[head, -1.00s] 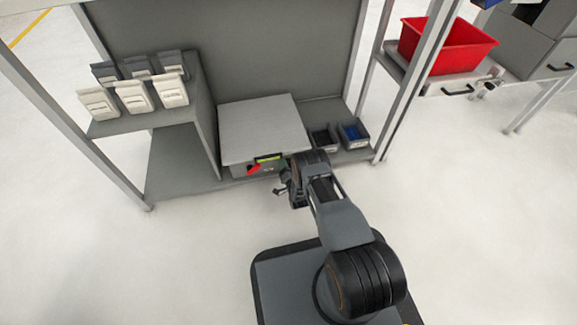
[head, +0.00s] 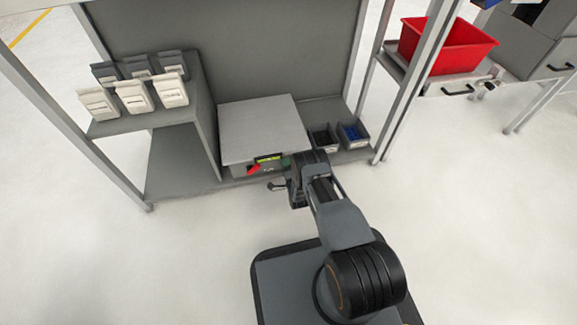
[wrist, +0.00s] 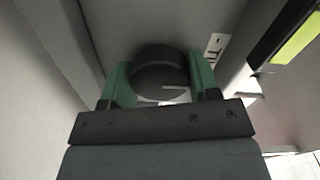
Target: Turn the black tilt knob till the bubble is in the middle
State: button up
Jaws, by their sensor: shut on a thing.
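The black tilt knob (wrist: 158,80) is round with a pale line across its face. It sits between the two green fingers of my gripper (wrist: 158,68) in the wrist view, and the gripper is shut on it. In the head view my gripper (head: 287,163) is at the front right of the grey box (head: 262,125), and my wrist hides the knob. The yellow-green level vial (head: 268,159) is on the box front, left of my gripper. It shows partly in the wrist view (wrist: 297,40) at top right. The bubble cannot be made out.
A red lever (head: 254,169) is on the box front left of the vial. Small bins (head: 324,139) stand right of the box. Several pouches (head: 133,97) stand on the raised shelf (head: 150,122) at left. A red bin (head: 447,47) is at upper right.

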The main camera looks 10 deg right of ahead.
dwell(0.4)
jog(key=o, duration=0.9)
jog(key=s+p, duration=0.5)
jog(key=s, duration=0.9)
jog(key=shift+p, duration=0.3)
jog(key=shift+w, duration=0.1)
